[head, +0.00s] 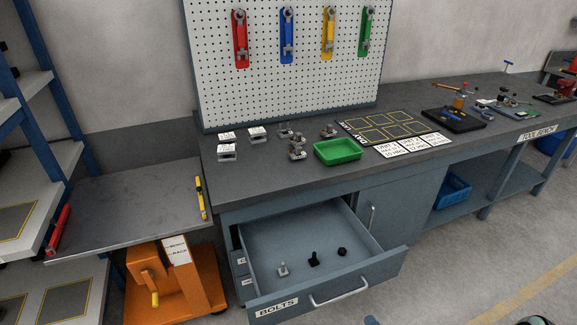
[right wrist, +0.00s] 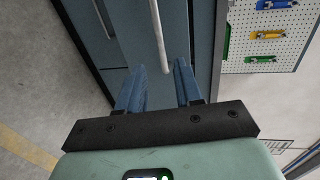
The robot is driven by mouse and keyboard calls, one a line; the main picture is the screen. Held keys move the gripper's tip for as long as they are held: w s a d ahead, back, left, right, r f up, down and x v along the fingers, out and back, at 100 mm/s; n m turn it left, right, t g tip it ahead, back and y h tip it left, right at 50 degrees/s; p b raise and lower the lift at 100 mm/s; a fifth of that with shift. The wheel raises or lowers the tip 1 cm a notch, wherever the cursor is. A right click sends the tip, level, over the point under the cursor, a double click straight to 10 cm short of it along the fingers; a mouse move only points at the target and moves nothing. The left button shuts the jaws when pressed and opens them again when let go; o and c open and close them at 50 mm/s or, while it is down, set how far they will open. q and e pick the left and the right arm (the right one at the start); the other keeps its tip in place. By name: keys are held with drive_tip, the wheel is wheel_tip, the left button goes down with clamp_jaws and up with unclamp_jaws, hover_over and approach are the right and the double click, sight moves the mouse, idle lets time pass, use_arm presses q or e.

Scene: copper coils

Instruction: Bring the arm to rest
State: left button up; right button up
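My right gripper (right wrist: 160,82) shows in the right wrist view. Its two blue fingers are apart, with nothing between them that I can see it holding. A light bar handle (right wrist: 160,35) on a blue-grey cabinet front lies beyond the fingertips; I cannot tell how far off it is. In the head view only a small piece of what may be my right arm (head: 535,320) shows at the bottom right edge. My left gripper is in neither view.
The drawer labelled BOLTS (head: 335,290) stands open with a few small parts inside. The workbench (head: 285,180) above carries a green tray (head: 338,152) and several metal parts. An orange cart (head: 190,285) stands left of the drawer. Floor at the right is clear.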

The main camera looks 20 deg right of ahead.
drive_tip(key=s+a+f+n+g+y, duration=0.1)
drive_tip(key=s+a+f+n+g, duration=0.45)
drive_tip(key=a+f, duration=0.3)
drive_tip(key=s+a+f+n+g+y, duration=0.1)
drive_tip(key=s+a+f+n+g, duration=0.4)
drive_tip(key=a+f, duration=0.4)
drive_tip(key=s+a+f+n+g, duration=0.3)
drive_tip(key=s+g, duration=0.3)
drive_tip(key=s, duration=0.2)
use_arm(q)
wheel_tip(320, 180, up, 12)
drive_tip(key=p, duration=1.3)
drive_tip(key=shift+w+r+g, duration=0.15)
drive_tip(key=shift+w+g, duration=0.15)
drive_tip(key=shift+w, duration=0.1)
use_arm(e)
wheel_tip(320, 180, up, 13)
drive_tip(key=w, duration=0.1)
drive_tip(key=shift+y, duration=0.3)
